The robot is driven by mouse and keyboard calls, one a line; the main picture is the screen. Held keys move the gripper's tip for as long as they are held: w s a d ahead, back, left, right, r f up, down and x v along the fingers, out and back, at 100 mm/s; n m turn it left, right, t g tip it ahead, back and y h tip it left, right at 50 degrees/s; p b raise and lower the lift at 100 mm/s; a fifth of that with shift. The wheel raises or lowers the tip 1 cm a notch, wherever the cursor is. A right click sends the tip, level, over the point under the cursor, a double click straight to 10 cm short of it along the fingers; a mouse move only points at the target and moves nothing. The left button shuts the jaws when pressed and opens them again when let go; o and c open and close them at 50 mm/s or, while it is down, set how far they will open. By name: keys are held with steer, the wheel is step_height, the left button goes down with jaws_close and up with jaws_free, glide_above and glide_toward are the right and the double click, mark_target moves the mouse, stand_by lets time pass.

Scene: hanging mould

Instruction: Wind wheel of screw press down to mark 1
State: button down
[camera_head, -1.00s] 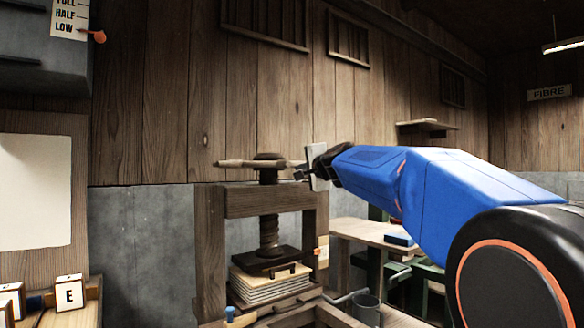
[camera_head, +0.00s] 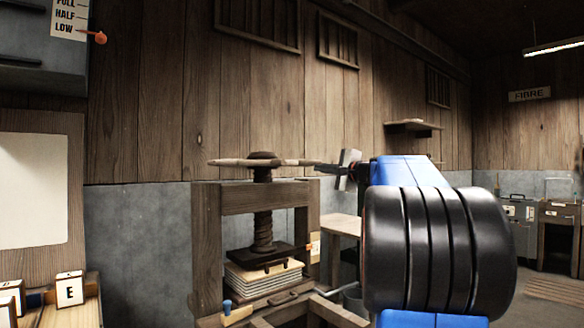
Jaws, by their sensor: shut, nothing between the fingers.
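The screw press (camera_head: 207,240) is a wooden frame with a dark vertical screw (camera_head: 263,230). Its wheel (camera_head: 235,162), seen nearly edge-on, sits on top as a pale wooden bar or rim with a dark hub. A dark pressing plate (camera_head: 245,255) hangs just above a stack of pale sheets (camera_head: 262,280); I cannot tell if it touches them. An orange pointer and small tag (camera_head: 314,246) are on the right post; its marks are too small to read. My gripper (camera_head: 322,168) is shut and empty at the wheel's right end; contact is unclear.
My blue and black arm hides much of the right middle. A table (camera_head: 343,225) stands behind the press. Lettered blocks (camera_head: 70,289) stand at lower left. A grey box (camera_head: 40,50) hangs at upper left. Cabinets (camera_head: 556,235) stand at the far right.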

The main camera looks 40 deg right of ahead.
steer(key=w+a+r, duration=0.1)
steer(key=w+a, duration=0.2)
steer(key=w, duration=0.7)
steer(key=shift+w+a, duration=0.4)
steer(key=shift+a+r, duration=0.1)
steer(key=w+a+m+h, duration=0.3)
steer(key=w+a+h, duration=0.2)
steer(key=a, duration=0.8)
steer(key=shift+w+a+g, duration=0.15)
steer(key=shift+a+g, duration=0.15)
steer(key=shift+g, duration=0.1)
stand_by(0.4)
